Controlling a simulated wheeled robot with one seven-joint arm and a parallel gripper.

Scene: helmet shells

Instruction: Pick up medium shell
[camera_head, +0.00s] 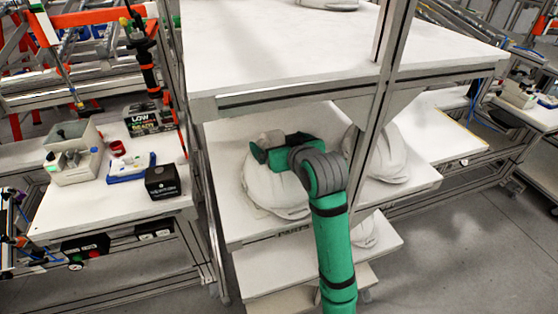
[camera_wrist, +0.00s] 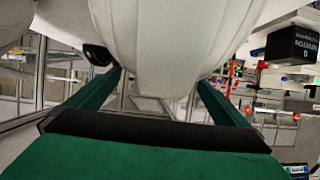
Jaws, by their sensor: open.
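A white helmet shell (camera_head: 268,190) sits on the middle shelf (camera_head: 240,230) in the head view. My gripper (camera_head: 274,150) is at its upper part, with the green arm reaching in from the front. In the wrist view, a large white shell surface (camera_wrist: 155,40) fills the top centre. My gripper's two green fingers (camera_wrist: 160,77) stand apart there, one on each side of this surface. Whether the fingers touch the shell cannot be told. The wrist hides part of the shell in the head view. No label shows which shell is the medium one.
Another white shell (camera_head: 388,158) sits to the right on the same shelf, behind an upright post (camera_head: 391,60). A further shell (camera_head: 364,233) is on the level below. The top shelf (camera_head: 290,50) overhangs the gripper. A side table (camera_head: 110,200) with boxes stands left.

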